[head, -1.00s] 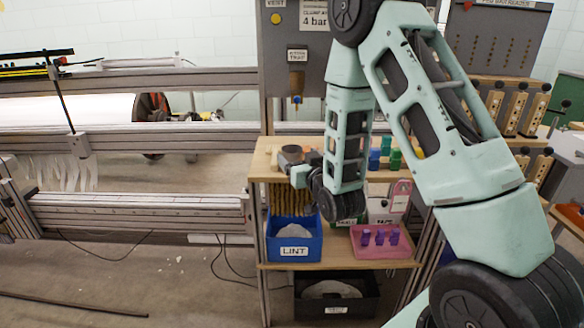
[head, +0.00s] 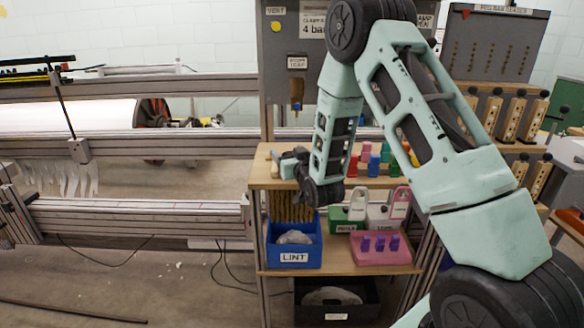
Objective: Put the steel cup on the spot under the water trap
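The water trap (head: 297,86) hangs on the grey panel, with its label above and a small blue outlet at its lower end. The outlet is above the left part of the wooden shelf top (head: 262,176). My gripper (head: 283,162) is low over that left part of the shelf, below the trap. The steel cup is not clearly visible; a small grey shape at the fingers may be part of it. The spot under the trap cannot be made out. The fingers are small and partly hidden, so I cannot tell whether they are open or shut.
Several coloured pegs (head: 374,165) stand on the shelf to the right of my wrist. Below are a blue LINT bin (head: 294,257), padlocks (head: 357,204) and a pink tray (head: 384,259). Loom rails (head: 140,205) lie to the left.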

